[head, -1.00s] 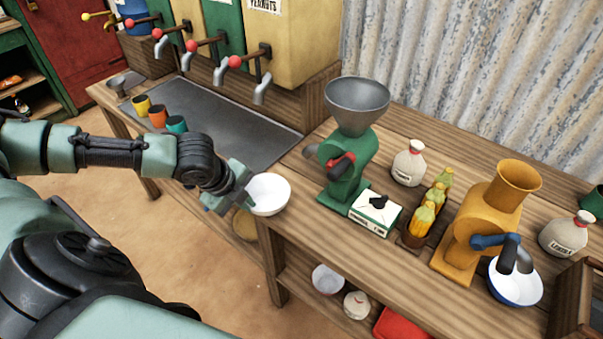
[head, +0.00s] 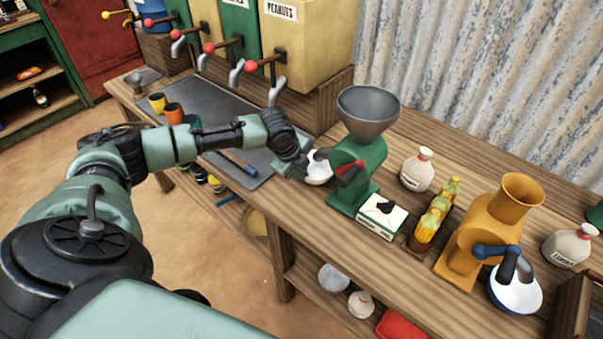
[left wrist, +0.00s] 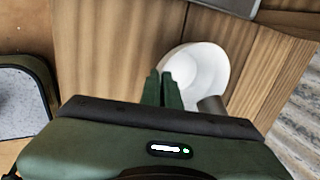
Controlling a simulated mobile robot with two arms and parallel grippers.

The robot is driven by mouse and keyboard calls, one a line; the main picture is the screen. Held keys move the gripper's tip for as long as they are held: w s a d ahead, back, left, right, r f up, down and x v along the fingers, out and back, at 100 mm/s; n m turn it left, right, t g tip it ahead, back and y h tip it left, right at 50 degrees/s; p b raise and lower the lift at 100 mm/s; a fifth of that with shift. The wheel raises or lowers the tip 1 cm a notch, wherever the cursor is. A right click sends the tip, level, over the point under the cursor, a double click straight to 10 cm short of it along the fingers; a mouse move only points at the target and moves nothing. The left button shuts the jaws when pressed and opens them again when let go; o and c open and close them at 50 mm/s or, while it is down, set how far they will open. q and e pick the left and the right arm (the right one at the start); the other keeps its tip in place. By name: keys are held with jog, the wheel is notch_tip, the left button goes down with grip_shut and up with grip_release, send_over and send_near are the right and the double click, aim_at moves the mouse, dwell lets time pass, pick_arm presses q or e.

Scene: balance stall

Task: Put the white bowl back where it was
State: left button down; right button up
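The white bowl (head: 318,172) is at the wooden counter, in front of the green grinder (head: 350,170), under or close by its spout. My left gripper (head: 303,168) reaches in from the left, at the bowl's left side. In the left wrist view the two fingers (left wrist: 163,88) are close together at the left rim of the bowl (left wrist: 195,68), seemingly pinching it. A grey spout (left wrist: 210,104) overlaps the bowl's lower edge there. I cannot tell whether the bowl touches the counter. My right gripper is not in view.
A yellow grinder (head: 480,235) has a blue-rimmed bowl (head: 515,291). Another bowl (head: 333,278) sits on the lower shelf. A metal tray (head: 222,120) lies behind my arm.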

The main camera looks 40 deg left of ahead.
pick_arm(q)
jog(key=shift+w+f, duration=0.1)
jog(key=shift+f, duration=0.5)
jog(key=shift+f, duration=0.1)
jog(key=c, duration=1.6)
grip_release()
jog(key=shift+c, duration=0.2)
jog(key=v, duration=1.2)
jog(key=shift+b, duration=0.4)
jog(key=shift+d, duration=0.1)
